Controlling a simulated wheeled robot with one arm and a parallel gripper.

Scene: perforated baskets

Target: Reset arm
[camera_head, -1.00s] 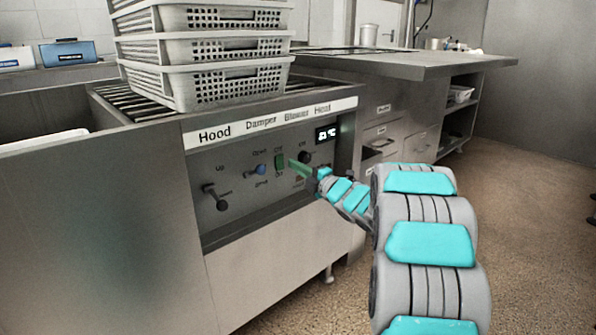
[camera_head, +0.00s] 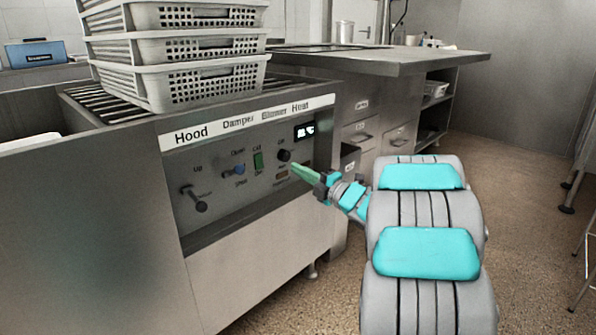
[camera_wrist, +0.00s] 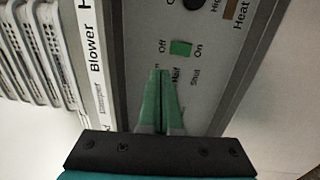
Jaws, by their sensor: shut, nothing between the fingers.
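My gripper (camera_head: 294,167) has green fingers pressed together with nothing between them. In the head view it points left at the control panel (camera_head: 215,160), in front of its right part. The fingers also show in the wrist view (camera_wrist: 160,74), their tips below the green blower switch (camera_wrist: 181,48) in the picture. That green switch shows in the head view too (camera_head: 258,161), left of the fingertips and apart from them. A black heat knob (camera_head: 284,155) is just above and left of the tips. My arm reaches in from the lower right.
Stacked white perforated baskets (camera_head: 195,82) stand on the machine's roller top. A steel counter (camera_head: 395,65) with drawers lies behind. A blue box (camera_head: 37,53) is at the back left. The floor (camera_head: 520,200) at the right is mostly clear, with metal legs at the far right edge.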

